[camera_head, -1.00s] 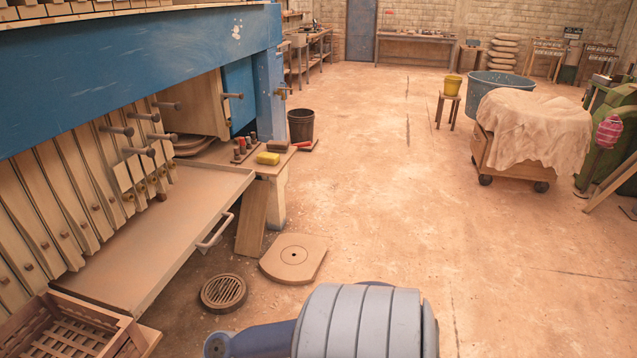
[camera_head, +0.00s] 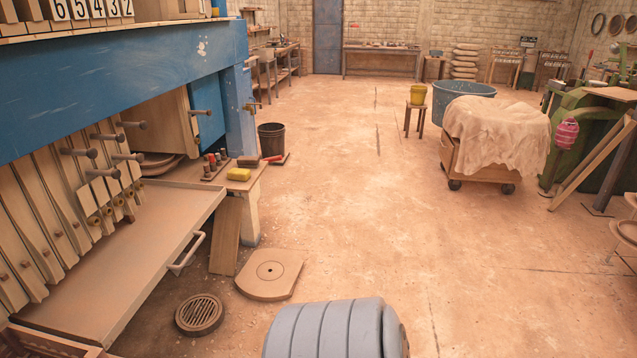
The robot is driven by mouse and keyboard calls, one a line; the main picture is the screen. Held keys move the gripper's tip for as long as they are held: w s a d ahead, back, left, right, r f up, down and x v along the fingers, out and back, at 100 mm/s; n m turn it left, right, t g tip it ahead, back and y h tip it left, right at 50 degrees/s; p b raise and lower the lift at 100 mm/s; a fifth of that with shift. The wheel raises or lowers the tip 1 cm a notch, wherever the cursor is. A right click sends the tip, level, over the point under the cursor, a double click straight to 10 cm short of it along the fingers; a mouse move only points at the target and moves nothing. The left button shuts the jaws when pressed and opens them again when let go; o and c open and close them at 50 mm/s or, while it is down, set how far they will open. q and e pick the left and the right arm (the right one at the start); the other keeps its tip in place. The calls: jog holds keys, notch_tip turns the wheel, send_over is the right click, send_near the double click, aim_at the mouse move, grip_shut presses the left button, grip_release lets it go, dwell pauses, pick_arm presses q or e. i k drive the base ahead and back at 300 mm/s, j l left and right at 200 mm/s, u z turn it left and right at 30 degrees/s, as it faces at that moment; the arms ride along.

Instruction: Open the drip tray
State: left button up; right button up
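The drip tray (camera_head: 140,252) is a long, shallow, tan tray below the row of filter plates (camera_head: 70,205) of the blue press, at the left of the head view. It sticks out from under the plates towards the aisle. Its pale bar handle (camera_head: 186,252) is on the long outer side, near the far end. Nothing touches the handle. A grey-blue ribbed part of my own arm shows at the bottom middle, to the right of the tray and apart from it. Neither of my grippers is in view.
A drain grate (camera_head: 199,314) and a round-ended cover plate (camera_head: 270,274) lie on the floor right of the tray. A bench with a yellow sponge (camera_head: 238,174) stands beyond it. A cloth-covered cart (camera_head: 494,140) stands right. The middle floor is clear.

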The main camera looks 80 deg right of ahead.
aim_at(97, 297)
jog(key=z, duration=1.7)
jog(key=i+z, duration=0.25)
jog(key=z, duration=0.15)
jog(key=i+j+z, duration=0.15)
jog(key=z, duration=0.2)
jog(key=i+j+z, duration=0.15)
jog(key=z, duration=0.25)
jog(key=i+j, duration=0.05)
jog(key=i, duration=0.05)
